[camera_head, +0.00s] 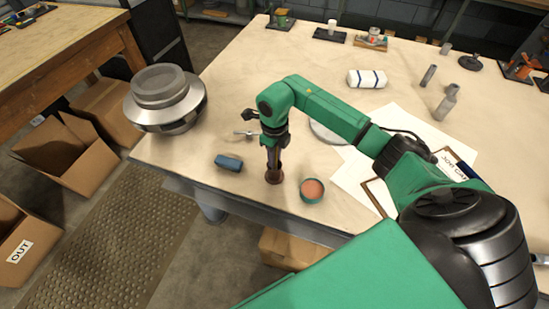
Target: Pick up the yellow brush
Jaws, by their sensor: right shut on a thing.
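My right gripper (273,166) points down over the near part of the workbench, its jaws shut on a small reddish-brown, round-ended thing (274,177). This thing stands at or just above the bench top; I cannot tell whether it touches. It may be the brush, but I see no clear yellow on it, and the jaws hide its upper part. My left gripper is not in view.
A green cup (311,190) with reddish contents stands just right of the gripper. A blue block (229,162) lies to its left. A metal flanged part (165,98) sits at the bench's left corner. A clipboard (377,192) lies to the right.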

